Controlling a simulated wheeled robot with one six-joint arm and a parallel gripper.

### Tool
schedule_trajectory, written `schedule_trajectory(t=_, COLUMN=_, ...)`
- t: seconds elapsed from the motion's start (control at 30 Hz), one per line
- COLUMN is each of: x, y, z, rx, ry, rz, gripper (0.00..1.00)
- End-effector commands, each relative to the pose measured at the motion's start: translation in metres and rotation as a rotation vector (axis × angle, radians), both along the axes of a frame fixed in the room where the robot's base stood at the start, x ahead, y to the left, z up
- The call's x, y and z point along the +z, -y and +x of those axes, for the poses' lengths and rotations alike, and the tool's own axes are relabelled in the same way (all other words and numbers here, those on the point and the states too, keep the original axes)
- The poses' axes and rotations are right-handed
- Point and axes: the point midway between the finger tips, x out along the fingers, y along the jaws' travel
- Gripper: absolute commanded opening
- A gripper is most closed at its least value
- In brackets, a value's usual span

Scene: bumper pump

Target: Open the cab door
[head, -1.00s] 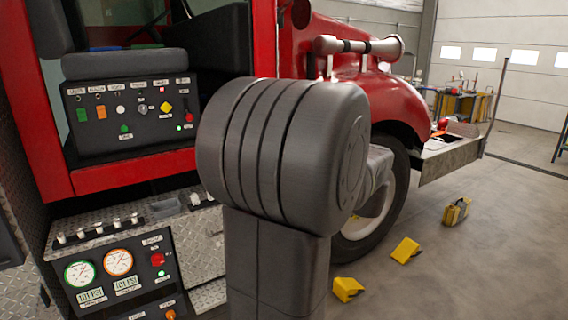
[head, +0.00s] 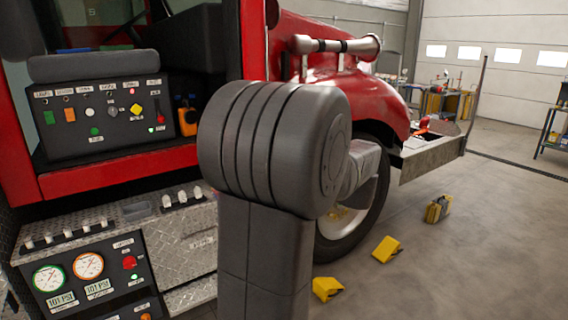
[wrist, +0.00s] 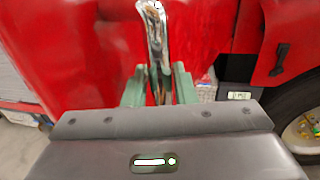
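In the wrist view a chrome handle (wrist: 155,35) stands upright against a red panel (wrist: 90,50). The green fingers of my gripper (wrist: 159,88) are close together, one on each side of the handle's lower part, and look shut on it. In the head view my gripper and this handle are hidden behind my grey arm. The red cab (head: 110,172) of the truck is at the left, with its doorway uncovered and the inside showing. I cannot see the cab door in the head view.
A control panel (head: 100,115) and a gauge panel (head: 85,275) are at the left. The front wheel (head: 345,225) and bumper (head: 430,157) are right of my arm. Yellow chocks (head: 386,249) and a yellow case (head: 438,208) lie on the floor. The floor farther right is clear.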

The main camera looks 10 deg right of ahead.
Motion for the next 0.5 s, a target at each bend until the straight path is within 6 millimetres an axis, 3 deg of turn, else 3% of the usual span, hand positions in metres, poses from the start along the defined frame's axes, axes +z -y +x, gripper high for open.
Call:
schedule_trajectory(t=0.37, x=-0.001, y=0.001, z=-0.001, rx=0.0, ry=-0.002, rz=-0.002, gripper=0.39)
schedule_trajectory(t=0.5, x=-0.002, y=0.008, z=-0.011, rx=-0.002, ry=-0.002, rz=-0.002, gripper=0.39)
